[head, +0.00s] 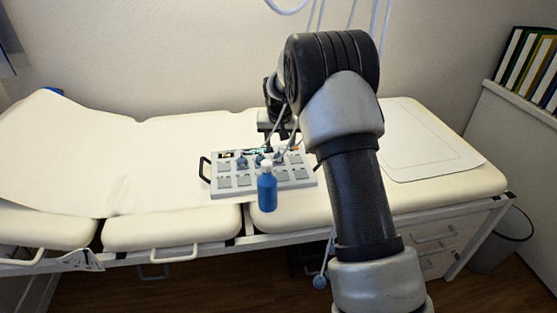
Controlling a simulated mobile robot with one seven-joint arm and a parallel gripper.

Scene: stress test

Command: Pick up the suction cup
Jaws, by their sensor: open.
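A grey ECG-like panel (226,186) with square pads and a small lit display lies on the couch. Several small blue-grey knobs, which look like suction cups (243,161), sit on its upper part; they are small and partly covered. A similar round blue-grey piece (320,281) hangs on a cable below the couch edge. My gripper (277,139) is above the back edge of the panel, pointing down, largely dark and partly hidden by cables. Its jaws are open, and I see nothing held between them.
A blue bottle with a white top (267,191) stands at the panel's front edge, before the cups. The padded couch (440,198) has a white sheet (415,140) on the right. Cables run near my gripper. Binders (530,65) and a bin (505,240) are at right.

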